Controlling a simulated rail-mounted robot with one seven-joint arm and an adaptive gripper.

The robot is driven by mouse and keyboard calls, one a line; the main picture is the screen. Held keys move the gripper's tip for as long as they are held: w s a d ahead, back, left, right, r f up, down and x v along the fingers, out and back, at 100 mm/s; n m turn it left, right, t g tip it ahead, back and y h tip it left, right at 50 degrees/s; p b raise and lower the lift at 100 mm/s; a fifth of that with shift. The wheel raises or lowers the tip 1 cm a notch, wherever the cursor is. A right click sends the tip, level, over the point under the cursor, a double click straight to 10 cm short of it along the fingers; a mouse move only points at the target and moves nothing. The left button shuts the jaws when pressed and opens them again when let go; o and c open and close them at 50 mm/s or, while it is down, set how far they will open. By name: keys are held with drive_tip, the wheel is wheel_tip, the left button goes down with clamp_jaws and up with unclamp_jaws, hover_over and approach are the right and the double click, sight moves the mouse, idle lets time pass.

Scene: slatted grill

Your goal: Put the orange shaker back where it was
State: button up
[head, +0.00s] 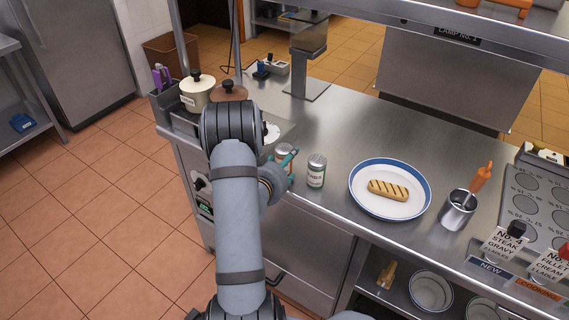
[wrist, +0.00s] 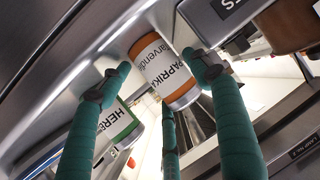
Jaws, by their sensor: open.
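The orange shaker (head: 284,152), with a white label reading paprika, stands on the steel counter near its front edge, left of the green-banded herbs shaker (head: 316,172). My gripper (head: 287,164) is at the orange shaker and hides part of it in the head view. In the wrist view, the orange shaker (wrist: 165,72) lies between the spread green fingers of my gripper (wrist: 158,78). The gripper is open; I cannot tell whether any finger touches the shaker. The herbs shaker (wrist: 122,128) shows behind the left finger.
A blue-rimmed plate (head: 365,201) with a grilled piece of food is right of the shakers. Lidded pots (head: 196,93) are at the left. The counter behind the shakers is mostly clear.

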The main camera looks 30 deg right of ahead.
drive_tip(key=b+v, duration=0.2)
drive_tip(key=v, duration=1)
drive_tip(key=shift+b, duration=0.4)
drive_tip(key=w+a+f+n+y+b, duration=0.1)
drive_tip(key=w+a+f+y+b, duration=0.15)
drive_tip(key=f+b, duration=0.35)
drive_tip(key=w+a+f+n+t+y+b, duration=0.1)
drive_tip(key=w+a+f+b, duration=0.35)
drive_tip(key=f, duration=0.25)
drive_tip(key=w+a+f+n+y+b, duration=0.1)
drive_tip(key=w+a+f+y+b, duration=0.15)
drive_tip(key=f+b, duration=0.4)
drive_tip(key=s+a+f+n+g+y+b, duration=0.1)
drive_tip(key=s+a+f+n+y+b, duration=0.15)
drive_tip(key=a+f+b, duration=0.7)
drive_tip(key=s+a+f+n+g+y+b, duration=0.2)
drive_tip(key=a+f+n+y+b, duration=0.15)
drive_tip(key=f+b, duration=1.25)
drive_tip(key=s+d+f+n+g+b, duration=0.2)
drive_tip(key=s+f+n+b, duration=0.3)
drive_tip(key=s+f+b, duration=1)
drive_tip(key=s+d+f+n+g+b, duration=0.1)
drive_tip(key=s+f+n+g+b, duration=0.3)
drive_tip(key=s+f+b, duration=1.1)
drive_tip(key=s+f+n, duration=0.1)
drive_tip(key=s+f, duration=0.2)
drive_tip(key=s, duration=0.1)
drive_tip(key=shift+d+n+y+b, duration=0.3)
drive_tip(key=shift+d+y, duration=0.1)
